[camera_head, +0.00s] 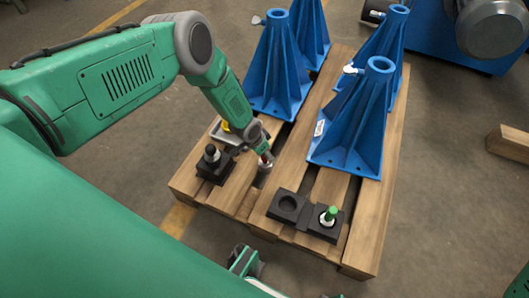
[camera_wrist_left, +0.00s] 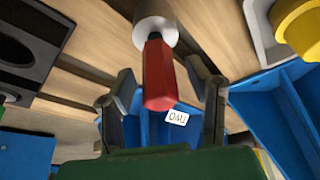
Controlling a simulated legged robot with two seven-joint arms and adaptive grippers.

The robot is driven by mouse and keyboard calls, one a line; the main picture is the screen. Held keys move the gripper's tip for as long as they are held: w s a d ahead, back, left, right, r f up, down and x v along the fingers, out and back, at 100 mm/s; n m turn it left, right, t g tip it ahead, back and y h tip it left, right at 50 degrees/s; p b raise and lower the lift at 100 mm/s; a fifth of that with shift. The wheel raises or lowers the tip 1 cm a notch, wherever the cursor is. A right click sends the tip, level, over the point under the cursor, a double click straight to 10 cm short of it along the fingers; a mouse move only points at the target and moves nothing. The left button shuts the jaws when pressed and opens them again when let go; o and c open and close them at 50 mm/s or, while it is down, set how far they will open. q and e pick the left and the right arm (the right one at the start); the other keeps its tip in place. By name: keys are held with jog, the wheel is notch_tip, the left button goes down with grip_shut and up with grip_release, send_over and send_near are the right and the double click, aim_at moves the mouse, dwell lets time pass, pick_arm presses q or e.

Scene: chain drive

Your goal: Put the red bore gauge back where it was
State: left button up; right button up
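The red bore gauge (camera_head: 264,169) stands on the pallet slats, outside the black blocks, with its silver body down. In the left wrist view its red handle (camera_wrist_left: 157,75) is between the fingers of my left gripper (camera_wrist_left: 162,85), with a gap on both sides. My left gripper (camera_head: 262,156) is open and hides part of the handle in the head view. A black two-socket block (camera_head: 308,213) has an empty round socket at left and a green-topped gauge (camera_head: 331,214) at right. Part of what looks like my right gripper (camera_head: 245,262) shows at the bottom edge; its fingers are unclear.
Another black block (camera_head: 213,173) with a dark-topped gauge (camera_head: 211,153) stands left of my left gripper. A grey tray (camera_head: 218,133) with a yellow item (camera_head: 225,126) is behind it. Tall blue stands (camera_head: 352,140) fill the pallet's back and right.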

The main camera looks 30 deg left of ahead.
pick_arm(q)
jog(key=shift+d+r, duration=0.1)
jog(key=shift+r, duration=0.1)
jog(key=p+v, duration=0.6)
jog(key=v, duration=0.5)
jog(key=s+d+r+n+g, duration=0.1)
jog(key=s+d, duration=0.1)
jog(key=s, duration=0.5)
jog(key=s+d+r+n+g, duration=0.1)
jog(key=s+r, duration=0.1)
jog(key=s, duration=0.5)
jog(key=s+a+r+n+y, duration=0.1)
jog(key=s+r, duration=0.3)
jog(key=s, duration=0.4)
jog(key=s+a+r+n+g, duration=0.1)
jog(key=s+r, duration=0.3)
jog(key=s, duration=0.4)
jog(key=shift+s+a+n+y, duration=0.25)
jog(key=shift+a+n+y, duration=0.15)
jog(key=shift+a, duration=0.25)
jog(key=shift+r, duration=0.15)
notch_tip(320, 180, up, 12)
jog(key=p, duration=1.2)
jog(key=shift+w, duration=0.1)
